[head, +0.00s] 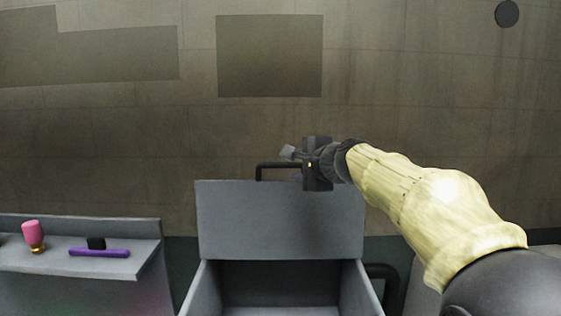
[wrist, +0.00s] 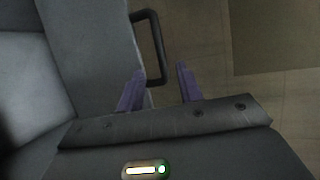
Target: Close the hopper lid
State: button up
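The grey hopper (head: 205,285) stands in front of me in the head view. Its lid (head: 280,222) is open and stands upright at the back of the opening. A black bar handle (head: 275,164) sticks up from the lid's top edge; it also shows in the wrist view (wrist: 158,45). My gripper (head: 303,172) is at the right end of the handle. In the wrist view its two purple fingers (wrist: 160,70) are apart, with the handle's near corner between the tips in the picture. Whether they touch it I cannot tell.
A dark pipe-like loop (head: 392,272) is right of the hopper.

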aim_at(284, 165)
jog(key=p+x, duration=0.4)
jog(key=x, duration=0.6)
jog(key=shift+w+a, duration=0.1)
jog(key=shift+w, duration=0.2)
jog(key=shift+w+a+f+p, duration=0.25)
jog(key=shift+w+p, duration=0.05)
jog(key=shift+w, duration=0.2)
grip_shut()
